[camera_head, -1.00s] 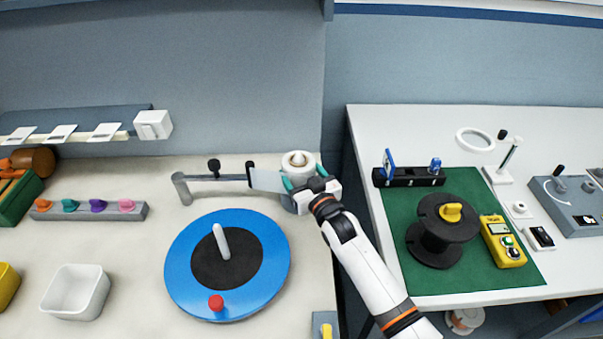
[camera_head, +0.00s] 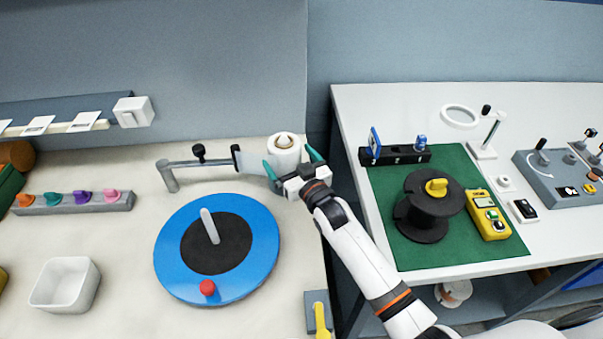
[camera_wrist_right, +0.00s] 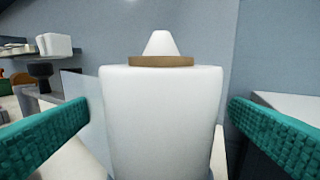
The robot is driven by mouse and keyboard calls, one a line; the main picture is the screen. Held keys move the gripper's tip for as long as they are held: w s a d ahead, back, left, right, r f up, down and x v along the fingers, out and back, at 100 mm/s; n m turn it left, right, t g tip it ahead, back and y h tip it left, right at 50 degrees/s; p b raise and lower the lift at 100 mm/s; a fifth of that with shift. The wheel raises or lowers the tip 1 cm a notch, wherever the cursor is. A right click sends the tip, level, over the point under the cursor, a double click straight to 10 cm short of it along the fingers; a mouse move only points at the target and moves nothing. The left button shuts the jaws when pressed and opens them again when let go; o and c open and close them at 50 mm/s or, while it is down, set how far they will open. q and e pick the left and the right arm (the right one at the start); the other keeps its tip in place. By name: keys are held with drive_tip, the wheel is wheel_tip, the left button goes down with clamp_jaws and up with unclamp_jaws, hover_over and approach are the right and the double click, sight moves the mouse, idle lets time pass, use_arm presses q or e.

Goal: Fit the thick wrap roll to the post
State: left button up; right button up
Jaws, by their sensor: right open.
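The thick white wrap roll (camera_head: 283,155) stands upright at the table's back right edge. It also shows large in the right wrist view (camera_wrist_right: 163,120). The white cone tip of the post (camera_wrist_right: 160,43) sticks up through the roll's brown core, so the roll sits around the post. The roll's lower end is hidden in the wrist view. My right gripper (camera_head: 288,156) is open, with one teal finger on each side of the roll. In the wrist view, gaps show between both fingers (camera_wrist_right: 158,104) and the roll. My left gripper is not in view.
A thin film runs left from the roll to a grey bar (camera_head: 195,163) with a black knob. A blue turntable (camera_head: 262,250) with a white upright peg is in front. A white bin (camera_head: 65,285) stands left. The right table (camera_head: 345,110) holds a black spool (camera_head: 425,210).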

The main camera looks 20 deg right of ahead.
drive_tip(key=b+v, duration=0.1)
drive_tip(key=v, duration=0.9)
drive_tip(key=shift+s, duration=0.2)
drive_tip(key=shift+r, duration=0.15)
